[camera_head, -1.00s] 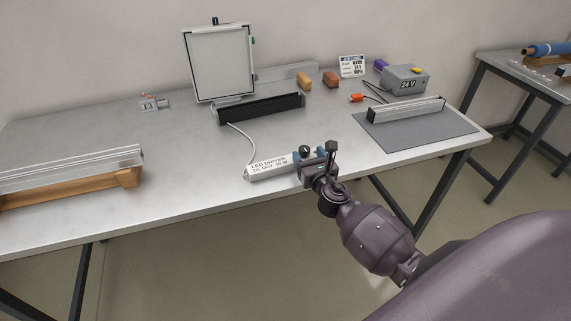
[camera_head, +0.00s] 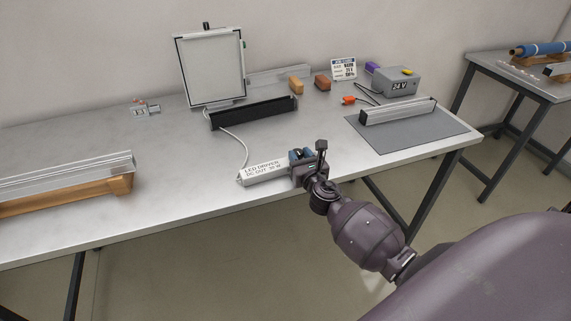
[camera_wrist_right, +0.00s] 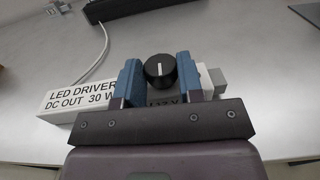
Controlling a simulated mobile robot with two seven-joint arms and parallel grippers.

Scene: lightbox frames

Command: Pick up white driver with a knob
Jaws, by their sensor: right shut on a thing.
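The white LED driver (camera_head: 264,172) lies near the front edge of the table, with a label reading LED DRIVER, DC OUT 30 W. It also shows in the right wrist view (camera_wrist_right: 78,98), where its black knob (camera_wrist_right: 160,70) stands up between the two blue finger pads. My right gripper (camera_head: 303,158) is shut on the knob end of the driver; it also shows in the right wrist view (camera_wrist_right: 159,82). I cannot tell whether the driver is clear of the tabletop. A white cable (camera_head: 236,142) runs from the driver back toward the black bar. My left gripper is not in view.
A black bar (camera_head: 254,112) and a framed panel (camera_head: 212,68) stand behind the driver. A grey mat (camera_head: 430,134) with a metal profile lies to the right, near a 24 V box (camera_head: 398,84). A profile on wooden supports (camera_head: 68,196) lies at left.

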